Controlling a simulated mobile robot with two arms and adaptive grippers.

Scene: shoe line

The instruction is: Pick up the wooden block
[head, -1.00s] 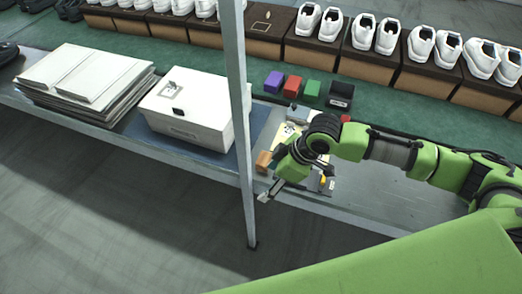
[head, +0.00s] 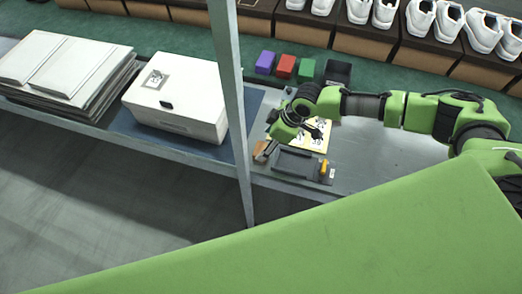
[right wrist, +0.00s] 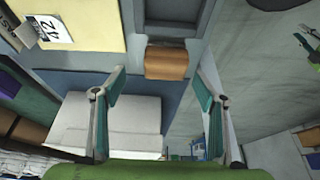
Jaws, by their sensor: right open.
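The wooden block (right wrist: 166,62) is a small orange-brown block in the right wrist view, lying just beyond and between the fingertips. In the head view the block (head: 261,148) shows partly behind my right gripper, near the front edge of the table. My right gripper (head: 265,153) points down toward it. In the right wrist view the two fingers of the right gripper (right wrist: 162,84) are spread wide, with nothing held between them. I cannot tell the exact gap to the block. My left gripper is not in view.
A dark grey tray (head: 294,164) lies beside the block, with a yellow sheet (head: 315,138) behind. A white box (head: 178,105) stands left, past a metal post (head: 231,100). Purple (head: 265,62), red (head: 286,66) and green (head: 306,69) blocks and a black bin (head: 337,73) stand behind.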

